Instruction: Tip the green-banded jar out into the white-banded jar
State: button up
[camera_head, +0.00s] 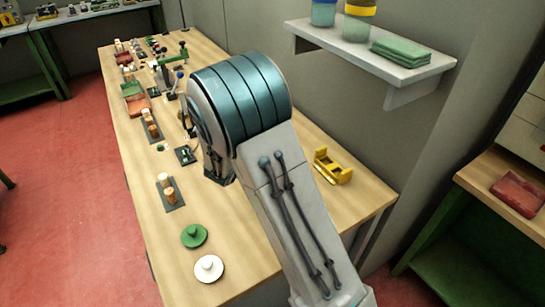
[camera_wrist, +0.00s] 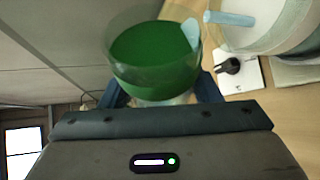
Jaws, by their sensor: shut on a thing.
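My gripper (camera_wrist: 161,92) is shut on the green-banded jar (camera_wrist: 150,72), a clear jar with a wide green band, between its dark fingers in the wrist view. The jar appears tilted with the wrist. A pale blue piece (camera_wrist: 190,32) shows at its right side. The white-banded jar (camera_wrist: 290,30) is close on the right, partly cut off by the frame. In the head view my arm hides both jars.
A green lid (camera_head: 194,236) and a white lid (camera_head: 209,268) lie on the wooden table (camera_head: 238,281) near its front. A yellow holder (camera_head: 332,167) stands right of my arm. Corks on dark plates (camera_head: 170,192) and several tools line the left. A wall shelf (camera_head: 395,70) overhangs the right side.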

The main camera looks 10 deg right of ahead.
jog(key=shift+s+d+r+m+t+b, duration=0.35)
jog(key=shift+m+b, duration=0.25)
jog(key=shift+b, duration=2.2)
jog(key=shift+s+d+r+m+t+b, duration=0.15)
jog(key=shift+r+m+t+b, duration=0.55)
jog(key=shift+b, duration=3.15)
jog(key=shift+g, duration=0.25)
jog(key=p, duration=0.2)
jog(key=shift+r+p, duration=0.3)
jog(key=shift+r, duration=0.1)
jog(key=shift+f+n+p, duration=0.1)
jog(key=shift+n+p, duration=0.2)
jog(key=shift+p, duration=0.65)
jog(key=p, duration=0.2)
jog(key=n+g+p, duration=0.1)
jog(key=p, duration=0.2)
jog(key=shift+w+a+f, duration=0.2)
jog(key=shift+f, duration=0.2)
jog(key=shift+w+a+f+p, duration=0.1)
jog(key=shift+f+p, duration=0.2)
jog(key=shift+p, duration=0.35)
jog(key=shift+f+b, duration=0.3)
jog(key=shift+f, duration=0.05)
